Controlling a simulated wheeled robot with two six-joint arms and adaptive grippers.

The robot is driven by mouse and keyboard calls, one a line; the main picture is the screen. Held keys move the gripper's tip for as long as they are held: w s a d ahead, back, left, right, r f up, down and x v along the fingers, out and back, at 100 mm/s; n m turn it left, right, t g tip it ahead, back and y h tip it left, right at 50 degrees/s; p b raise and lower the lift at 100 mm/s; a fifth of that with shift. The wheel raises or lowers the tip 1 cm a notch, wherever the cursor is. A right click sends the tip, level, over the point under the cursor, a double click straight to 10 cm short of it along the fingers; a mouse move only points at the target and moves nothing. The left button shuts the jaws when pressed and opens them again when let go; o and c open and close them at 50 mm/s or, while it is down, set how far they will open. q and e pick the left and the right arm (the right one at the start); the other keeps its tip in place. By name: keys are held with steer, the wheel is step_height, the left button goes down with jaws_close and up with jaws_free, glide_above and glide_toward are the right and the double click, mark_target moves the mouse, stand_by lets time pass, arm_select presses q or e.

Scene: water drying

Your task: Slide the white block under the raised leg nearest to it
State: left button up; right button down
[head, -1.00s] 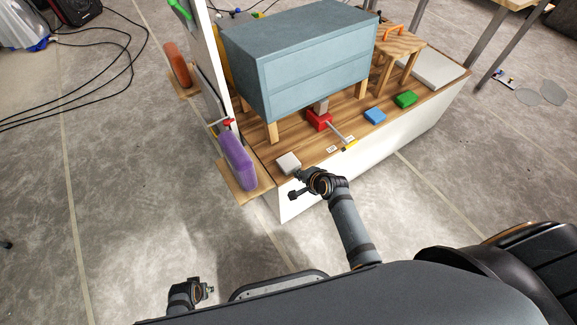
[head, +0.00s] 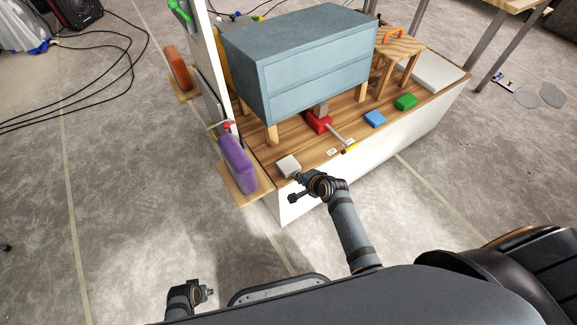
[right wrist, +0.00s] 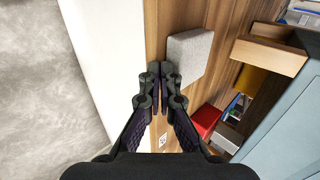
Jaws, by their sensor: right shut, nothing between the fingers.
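The white block (head: 288,166) lies flat near the front left corner of the wooden platform. It also shows in the right wrist view (right wrist: 190,56). The blue-grey cabinet (head: 310,75) stands behind it, and its front left wooden leg (head: 271,134) is the one nearest the block. This leg also shows in the right wrist view (right wrist: 268,56); I cannot judge the gap under it. My right gripper (head: 300,177) is shut and empty, its tips close beside the block's near right side; contact is unclear. My left gripper (head: 210,292) is low at the left, away from the platform; its jaws are unclear.
A red jack (head: 319,121) with a handle stands under the cabinet's front. A blue block (head: 375,118) and a green block (head: 406,101) lie to the right. A purple object (head: 236,162) stands left of the white block. The wood between block and leg looks clear.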

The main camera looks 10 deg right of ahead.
mark_target(291, 167)
stand_by(0.5)
steer(key=shift+p, duration=0.45)
steer(key=shift+w+a, duration=0.1)
steer(key=shift+w, duration=0.1)
steer(key=shift+w+a, duration=0.2)
steer(key=shift+w, duration=0.3)
steer(key=shift+w+a, duration=0.15)
steer(key=shift+w, duration=0.3)
steer(key=shift+w, duration=0.2)
steer(key=shift+w+a+b, duration=0.2)
steer(key=shift+w, duration=0.3)
steer(key=shift+w+a+b, duration=0.15)
steer(key=shift+w+a, duration=0.05)
steer(key=shift+w, duration=0.3)
steer(key=shift+w, duration=0.1)
